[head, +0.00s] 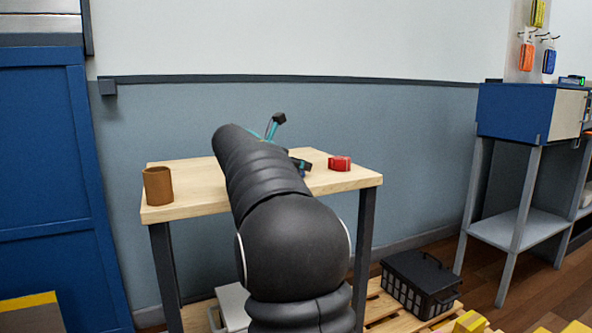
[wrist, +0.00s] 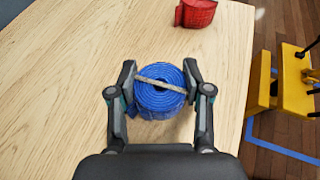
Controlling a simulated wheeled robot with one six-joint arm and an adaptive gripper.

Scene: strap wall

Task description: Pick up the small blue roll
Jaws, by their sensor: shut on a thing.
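The small blue roll (wrist: 158,100) is a coiled blue strap with a pale band across its top. It sits between the two fingers of my gripper (wrist: 159,84) in the wrist view, over the wooden table top (wrist: 60,90). My gripper is shut on it, with a fingertip against each side. I cannot tell whether the roll touches the table or is just above it. In the head view my arm hides the roll and most of my gripper.
A red roll (head: 340,163) lies on the table near its right edge and also shows in the wrist view (wrist: 197,12). A brown cylinder (head: 158,186) stands at the table's left end. A black crate (head: 419,284) sits on a pallet below.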

